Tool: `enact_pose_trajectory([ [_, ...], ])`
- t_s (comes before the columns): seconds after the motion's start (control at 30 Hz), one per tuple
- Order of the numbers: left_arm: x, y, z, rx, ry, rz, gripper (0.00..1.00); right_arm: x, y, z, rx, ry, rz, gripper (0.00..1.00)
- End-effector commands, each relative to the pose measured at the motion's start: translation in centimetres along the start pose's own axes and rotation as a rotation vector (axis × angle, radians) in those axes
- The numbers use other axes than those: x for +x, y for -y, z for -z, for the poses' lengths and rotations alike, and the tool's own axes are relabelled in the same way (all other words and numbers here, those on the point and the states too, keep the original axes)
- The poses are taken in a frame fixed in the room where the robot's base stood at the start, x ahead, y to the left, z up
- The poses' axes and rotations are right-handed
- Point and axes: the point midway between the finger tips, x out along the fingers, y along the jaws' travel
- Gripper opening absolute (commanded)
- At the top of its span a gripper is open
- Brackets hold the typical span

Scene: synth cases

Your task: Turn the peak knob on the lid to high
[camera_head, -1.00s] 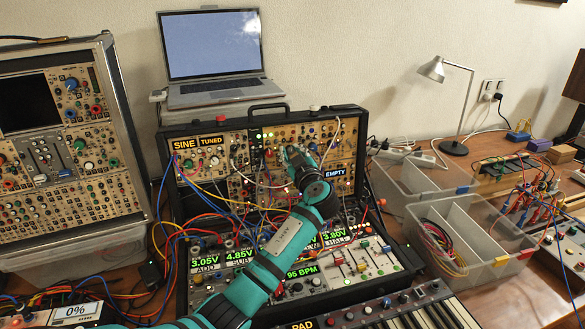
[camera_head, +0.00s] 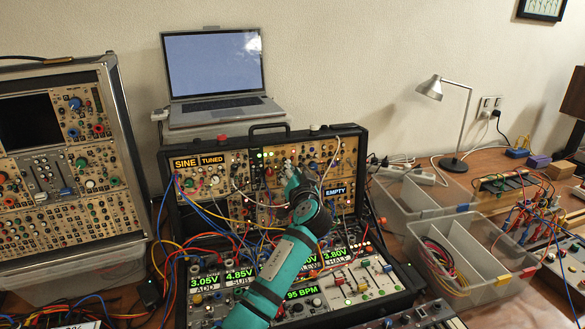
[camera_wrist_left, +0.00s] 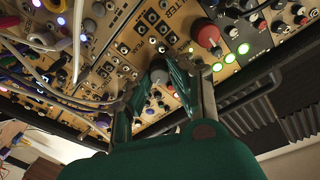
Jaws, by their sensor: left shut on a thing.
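The lid (camera_head: 228,192) of the open black case stands upright, full of tan modules, knobs, jacks and patch cables. My left gripper (camera_head: 294,174) reaches its panel, right of centre. In the left wrist view, my left gripper (camera_wrist_left: 157,80) is shut on a small greyish knob (camera_wrist_left: 159,72) below the word FILTER. I take this to be the peak knob; its own label and pointer cannot be read. A larger red-capped knob (camera_wrist_left: 208,36) is close by, apart from the fingers. In the head view my gripper hides the held knob. My right gripper is not in view.
Patch cables (camera_head: 212,212) hang across the lid's left and lower parts. A laptop (camera_head: 213,65) stands behind the lid. A second synth case (camera_head: 70,160) is at left. Clear bins (camera_head: 475,255) and a desk lamp (camera_head: 432,90) are at right.

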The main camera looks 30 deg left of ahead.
Motion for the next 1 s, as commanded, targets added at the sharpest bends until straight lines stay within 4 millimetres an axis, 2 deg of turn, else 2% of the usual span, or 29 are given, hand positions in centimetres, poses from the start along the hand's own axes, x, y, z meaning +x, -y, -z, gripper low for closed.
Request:
enact_pose_trajectory([
  [0.03, 0.0, 0.1, 0.1, 0.042, 0.006, -0.007, 0.00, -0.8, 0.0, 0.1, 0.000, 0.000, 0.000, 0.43],
  [0.2, 0.0, 0.0, 0.1, 0.181, 0.011, -0.023, 0.00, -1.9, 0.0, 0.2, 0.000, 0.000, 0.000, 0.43],
  [0.5, 0.0, -0.1, -0.1, 0.350, 0.016, -0.041, 0.00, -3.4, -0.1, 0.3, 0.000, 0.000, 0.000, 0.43],
  [1.0, -0.1, -0.2, -0.2, 0.422, 0.017, -0.049, 0.00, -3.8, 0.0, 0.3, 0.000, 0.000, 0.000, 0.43],
])
